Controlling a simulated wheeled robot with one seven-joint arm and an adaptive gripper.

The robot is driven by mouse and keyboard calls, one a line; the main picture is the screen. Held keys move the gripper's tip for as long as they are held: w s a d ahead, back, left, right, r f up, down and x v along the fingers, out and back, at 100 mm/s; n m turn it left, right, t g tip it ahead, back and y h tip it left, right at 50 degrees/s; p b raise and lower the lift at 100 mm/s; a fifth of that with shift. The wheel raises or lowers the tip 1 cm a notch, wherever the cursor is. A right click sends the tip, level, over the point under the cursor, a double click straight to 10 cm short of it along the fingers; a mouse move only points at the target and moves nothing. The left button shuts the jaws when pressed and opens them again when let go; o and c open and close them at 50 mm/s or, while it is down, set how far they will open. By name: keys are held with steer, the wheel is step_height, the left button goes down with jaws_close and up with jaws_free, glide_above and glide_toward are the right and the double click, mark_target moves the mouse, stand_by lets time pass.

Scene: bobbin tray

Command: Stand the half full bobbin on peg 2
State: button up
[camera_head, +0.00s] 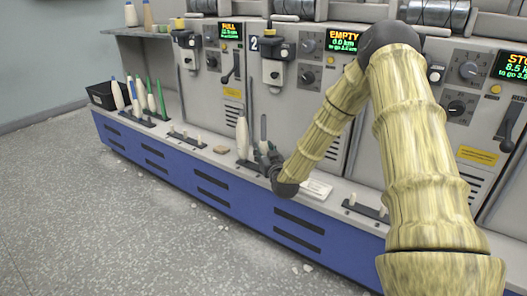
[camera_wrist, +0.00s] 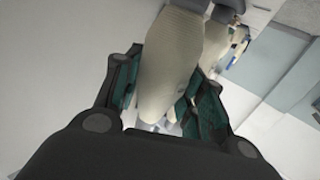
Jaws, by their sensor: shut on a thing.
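My gripper (camera_head: 265,158) is low over the machine's front ledge, shut on a cream bobbin (camera_wrist: 172,65) that fills the middle of the wrist view between the dark green finger pads. In the head view a pale, slender bobbin (camera_head: 242,138) stands upright just left of my gripper, over a dark peg rail (camera_head: 245,164). I cannot tell whether it is the held one or whether its base touches the rail. The gripper and wrist hide part of that rail. Peg numbers are not readable, so peg 2 cannot be singled out.
White and green bobbins (camera_head: 151,97) stand at the ledge's left end beside a black bin (camera_head: 103,95). A rail with short bare pegs (camera_head: 186,138) lies between. Another pegged rail (camera_head: 366,208) and a white flat item (camera_head: 316,190) are to the right. Machine panels rise behind.

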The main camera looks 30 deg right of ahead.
steer(key=shift+f, duration=0.2)
steer(key=o, duration=0.8)
steer(key=shift+c, duration=0.2)
steer(key=p+v, duration=0.3)
steer(key=v, duration=0.8)
stand_by(0.4)
steer(key=shift+a, duration=0.1)
stand_by(0.4)
